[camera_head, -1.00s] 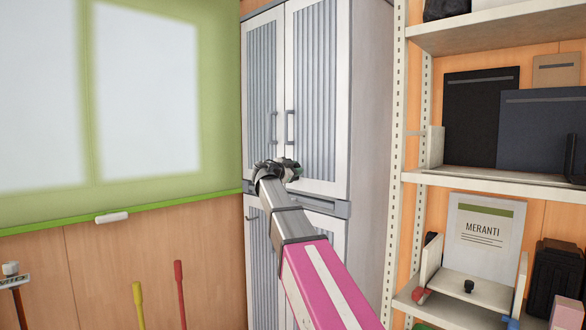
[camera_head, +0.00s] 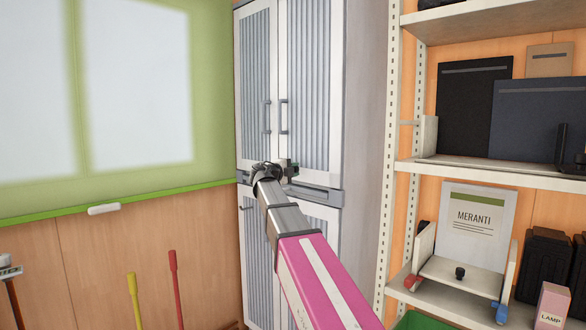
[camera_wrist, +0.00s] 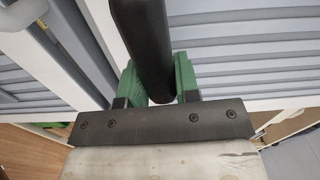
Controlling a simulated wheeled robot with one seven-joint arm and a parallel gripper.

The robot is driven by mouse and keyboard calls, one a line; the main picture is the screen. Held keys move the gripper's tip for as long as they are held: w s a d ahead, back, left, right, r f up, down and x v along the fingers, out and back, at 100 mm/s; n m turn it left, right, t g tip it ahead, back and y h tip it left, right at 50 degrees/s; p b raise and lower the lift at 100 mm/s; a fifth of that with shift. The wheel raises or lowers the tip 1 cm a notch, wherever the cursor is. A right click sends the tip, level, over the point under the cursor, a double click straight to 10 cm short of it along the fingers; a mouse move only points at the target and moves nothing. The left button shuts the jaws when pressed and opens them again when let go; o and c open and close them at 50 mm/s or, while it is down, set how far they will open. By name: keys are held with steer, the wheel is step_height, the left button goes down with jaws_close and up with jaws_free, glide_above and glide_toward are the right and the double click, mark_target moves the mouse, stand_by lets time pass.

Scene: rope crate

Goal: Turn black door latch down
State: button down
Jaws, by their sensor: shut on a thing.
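The black door latch (camera_wrist: 152,45) is a thick black bar in the wrist view, running from the top edge down between my green fingers. My gripper (camera_wrist: 156,68) is shut on its lower part, one finger on each side. In the head view, my gripper (camera_head: 276,170) is at the front of a pale double-door cabinet (camera_head: 336,75), near the band between its upper and lower doors. My own wrist hides most of the latch there, so its angle is hard to tell.
The upper doors have two grey handles (camera_head: 283,117). A cream shelf unit (camera_head: 394,130) with binders and boxes stands close on the right. A green board (camera_head: 212,100) covers the left wall. Yellow (camera_head: 135,295) and red (camera_head: 176,290) tool handles stand below it.

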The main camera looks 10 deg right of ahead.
steer(key=shift+f+m, duration=0.25)
steer(key=shift+m, duration=0.25)
steer(key=shift+f, duration=0.1)
steer(key=c, duration=0.8)
jaws_free()
steer(key=shift+c, duration=0.2)
steer(key=shift+s+a, duration=0.1)
steer(key=v, duration=1)
steer(key=shift+s+a, duration=0.15)
steer(key=shift+a, duration=0.05)
